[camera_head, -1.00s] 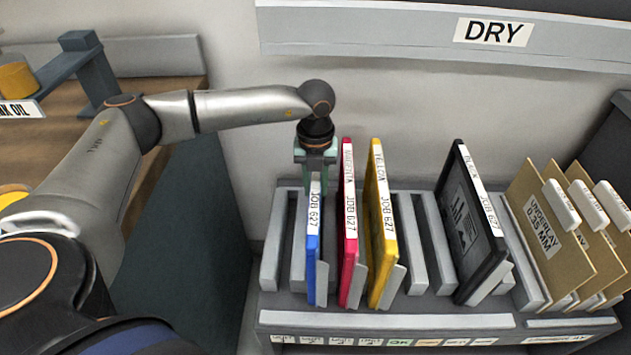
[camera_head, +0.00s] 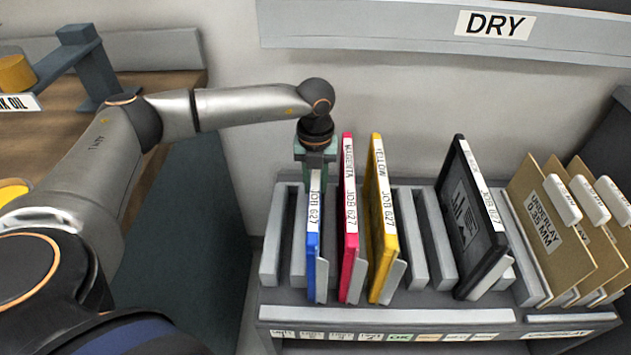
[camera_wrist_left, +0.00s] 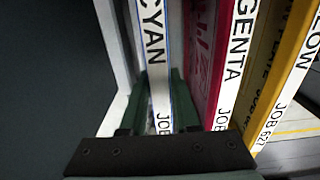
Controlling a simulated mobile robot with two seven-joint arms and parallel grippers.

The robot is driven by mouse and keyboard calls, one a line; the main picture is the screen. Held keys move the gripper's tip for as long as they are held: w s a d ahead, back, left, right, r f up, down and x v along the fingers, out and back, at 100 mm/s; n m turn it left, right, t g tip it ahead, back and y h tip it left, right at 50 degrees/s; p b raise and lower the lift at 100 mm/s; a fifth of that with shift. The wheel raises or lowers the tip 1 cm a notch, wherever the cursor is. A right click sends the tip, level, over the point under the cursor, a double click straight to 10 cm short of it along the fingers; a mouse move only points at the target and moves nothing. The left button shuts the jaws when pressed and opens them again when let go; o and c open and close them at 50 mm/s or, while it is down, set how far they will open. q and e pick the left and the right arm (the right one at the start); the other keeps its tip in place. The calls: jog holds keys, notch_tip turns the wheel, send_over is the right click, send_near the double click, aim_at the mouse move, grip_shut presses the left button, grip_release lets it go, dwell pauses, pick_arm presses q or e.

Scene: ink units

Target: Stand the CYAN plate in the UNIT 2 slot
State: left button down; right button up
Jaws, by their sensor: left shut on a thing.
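The cyan plate (camera_head: 313,250) is a thin blue-edged plate with a white label strip reading JOB 627; in the left wrist view (camera_wrist_left: 155,50) its label reads CYAN. It stands near upright in the left part of the grey rack (camera_head: 420,312), with its lower end down among the dividers. My left gripper (camera_head: 316,178) points down and is shut on the plate's upper back end; its green fingers sit on either side in the left wrist view (camera_wrist_left: 158,100). The slot labels (camera_head: 312,335) on the rack front are too blurred to read surely. My right gripper is out of view.
The magenta plate (camera_head: 349,240) and yellow plate (camera_head: 383,235) stand close on the right. A black plate (camera_head: 470,225) leans farther right, beside tan underlay sheets (camera_head: 550,225). Empty dividers lie left of the cyan plate. A DRY shelf (camera_head: 400,35) spans above.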

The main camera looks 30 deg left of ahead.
pick_arm(q)
jog(key=c, duration=0.6)
grip_release()
jog(key=shift+o, duration=0.2)
jog(key=shift+f, duration=0.1)
notch_tip(320, 180, up, 13)
jog(key=p, duration=0.1)
jog(key=shift+f, duration=0.2)
jog(key=shift+r+p, duration=0.1)
jog(key=shift+p, duration=0.25)
notch_tip(320, 180, up, 5)
jog(key=p, duration=0.3)
jog(key=shift+p, duration=0.4)
